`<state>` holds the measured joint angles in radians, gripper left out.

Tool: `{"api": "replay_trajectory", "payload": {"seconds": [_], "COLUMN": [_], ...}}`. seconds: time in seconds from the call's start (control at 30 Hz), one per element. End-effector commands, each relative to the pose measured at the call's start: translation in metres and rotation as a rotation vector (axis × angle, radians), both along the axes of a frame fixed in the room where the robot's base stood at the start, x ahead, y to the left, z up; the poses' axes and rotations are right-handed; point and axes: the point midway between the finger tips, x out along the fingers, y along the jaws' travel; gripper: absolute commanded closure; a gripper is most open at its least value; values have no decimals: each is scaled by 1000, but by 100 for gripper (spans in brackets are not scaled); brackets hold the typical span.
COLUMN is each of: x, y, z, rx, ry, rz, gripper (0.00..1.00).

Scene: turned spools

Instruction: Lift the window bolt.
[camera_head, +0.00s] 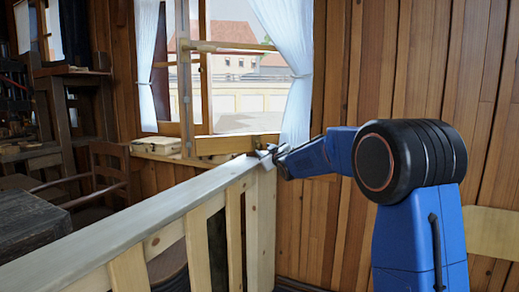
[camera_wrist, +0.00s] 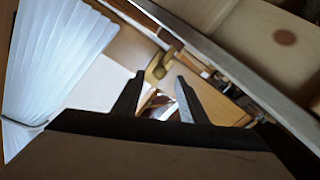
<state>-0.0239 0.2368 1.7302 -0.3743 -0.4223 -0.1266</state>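My gripper (camera_wrist: 160,80) is open in the wrist view, with its two dark fingers apart and nothing visibly held between them. A small brass-coloured fitting (camera_wrist: 156,69), which looks like the window bolt, shows just beyond the gap between the fingertips, against a wooden window part. Whether a finger touches it cannot be told. In the head view my gripper (camera_head: 268,152) is at the lower right of the window (camera_head: 235,145), by the end of the railing. The bolt cannot be made out there.
A pale wooden railing (camera_head: 120,238) runs from the lower left up to my gripper. White curtains (camera_head: 290,50) hang at the window, one close to my gripper. A small box (camera_head: 157,145) sits on the sill. A dark table (camera_head: 28,222) and chair (camera_head: 108,170) stand at left.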

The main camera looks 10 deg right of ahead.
Motion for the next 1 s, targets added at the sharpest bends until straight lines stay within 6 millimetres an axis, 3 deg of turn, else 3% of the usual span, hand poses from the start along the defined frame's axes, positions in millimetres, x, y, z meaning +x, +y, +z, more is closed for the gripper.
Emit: {"api": "replay_trajectory", "payload": {"seconds": [0.2, 0.4, 0.83, 0.87, 1.0], "x": [35, 55, 64, 64, 64], "y": [6, 10, 12, 12, 11], "z": [-1, 0, 0, 0, 0], "rx": [1, 0, 0, 0, 0], "ry": [1, -1, 0, 0, 0], "rz": [0, 0, 0, 0, 0], "gripper": [61, 61, 61, 64, 97]}}
